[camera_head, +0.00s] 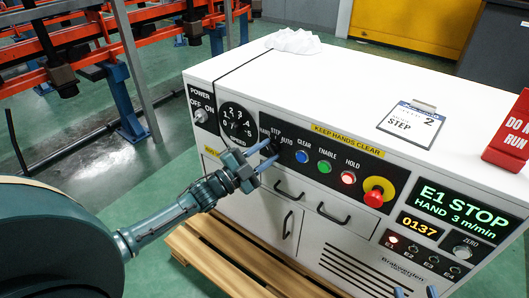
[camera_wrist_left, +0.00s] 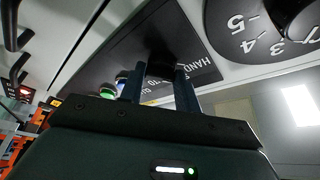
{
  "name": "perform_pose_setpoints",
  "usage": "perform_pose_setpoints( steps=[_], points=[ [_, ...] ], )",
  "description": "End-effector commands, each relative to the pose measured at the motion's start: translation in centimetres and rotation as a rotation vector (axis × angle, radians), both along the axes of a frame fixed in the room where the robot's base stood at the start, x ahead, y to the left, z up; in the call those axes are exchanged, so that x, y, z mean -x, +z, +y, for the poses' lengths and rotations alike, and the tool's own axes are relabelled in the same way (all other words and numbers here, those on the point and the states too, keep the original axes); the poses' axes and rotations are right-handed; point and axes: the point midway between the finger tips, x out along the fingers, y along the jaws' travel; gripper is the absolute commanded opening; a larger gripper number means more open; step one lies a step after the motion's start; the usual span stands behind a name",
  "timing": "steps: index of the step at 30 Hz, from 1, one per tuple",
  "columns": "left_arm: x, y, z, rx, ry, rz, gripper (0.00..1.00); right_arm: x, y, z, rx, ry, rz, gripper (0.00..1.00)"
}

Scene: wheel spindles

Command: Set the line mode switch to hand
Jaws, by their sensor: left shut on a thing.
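The line mode switch (camera_wrist_left: 160,66) is a dark knob on the black control strip, with HAND, STEP and AUTO labels around it. My left gripper (camera_head: 264,155) reaches it from the front, its two blue fingers on either side of the knob. In the left wrist view the fingers (camera_wrist_left: 160,88) are closed on the knob, with HAND at their right. The fingers hide much of it, so I cannot tell where its pointer stands. The display (camera_head: 452,207) reads E1 STOP, HAND 3 m/min. My right gripper (camera_head: 416,292) shows only two fingertips, apart and empty, at the bottom edge.
The numbered speed dial (camera_head: 238,122) and power switch (camera_head: 201,115) sit left of the mode switch. Blue, green and red-lit buttons (camera_head: 348,178) and a red emergency stop (camera_head: 374,198) lie right. A STEP card (camera_head: 410,124), white cloth (camera_head: 293,41) and red sign (camera_head: 510,138) rest on top.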

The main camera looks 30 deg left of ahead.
Motion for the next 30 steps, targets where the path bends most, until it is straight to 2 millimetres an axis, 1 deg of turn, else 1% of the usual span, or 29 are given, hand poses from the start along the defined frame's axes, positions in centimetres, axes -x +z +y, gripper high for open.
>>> perform_pose_setpoints(
  steps=[3, 9, 25, 26, 30],
  points=[
    [0.01, -0.09, -0.05, 0.058, 0.001, 0.009, 0.1, 0.12, -0.17, -0.01, 0.002, 0.0, 0.009, 0.36],
    [0.01, -0.12, -0.05, 0.114, 0.001, 0.018, 0.1, 0.21, -0.35, -0.03, 0.004, -0.001, 0.019, 0.36],
    [0.0, -0.11, -0.05, 0.136, 0.001, 0.021, 0.1, 0.17, -0.21, -0.08, 0.002, -0.002, 0.016, 0.36],
    [0.0, -0.11, -0.05, 0.137, 0.001, 0.021, 0.34, 0.17, -0.19, -0.09, 0.002, -0.002, 0.016, 0.36],
    [0.0, -0.11, -0.06, 0.135, 0.001, 0.02, 0.45, 0.11, -0.1, -0.09, 0.002, -0.002, 0.013, 0.36]
  ],
)
